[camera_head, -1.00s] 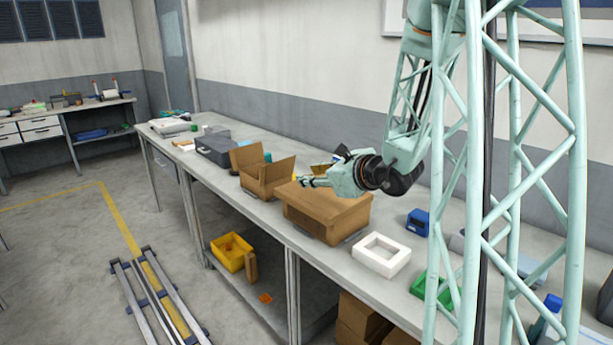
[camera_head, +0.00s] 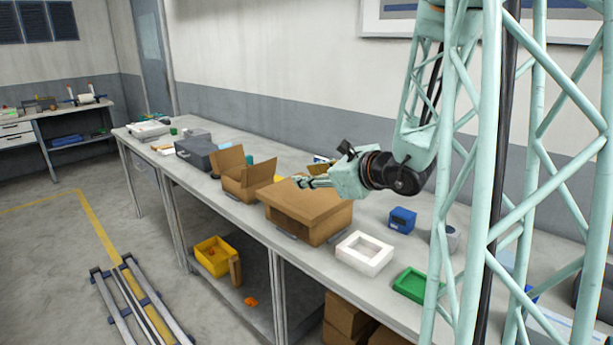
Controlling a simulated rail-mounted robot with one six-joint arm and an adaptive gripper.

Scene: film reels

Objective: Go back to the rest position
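My gripper (camera_head: 306,182) is at the end of my pale green arm, above the long grey workbench (camera_head: 350,290). It points left and sits over the closed brown cardboard box (camera_head: 308,206), near its far left part. I cannot tell whether it touches the box. The fingers are small in the view, and I cannot make out their opening. No held object shows at the fingertips.
An open cardboard box (camera_head: 243,183) stands left of the closed one. A white frame (camera_head: 364,253), a blue device (camera_head: 402,220) and a green tray (camera_head: 412,286) lie to the right. A dark case (camera_head: 194,152) stands farther left. A yellow bin (camera_head: 214,256) is on the lower shelf.

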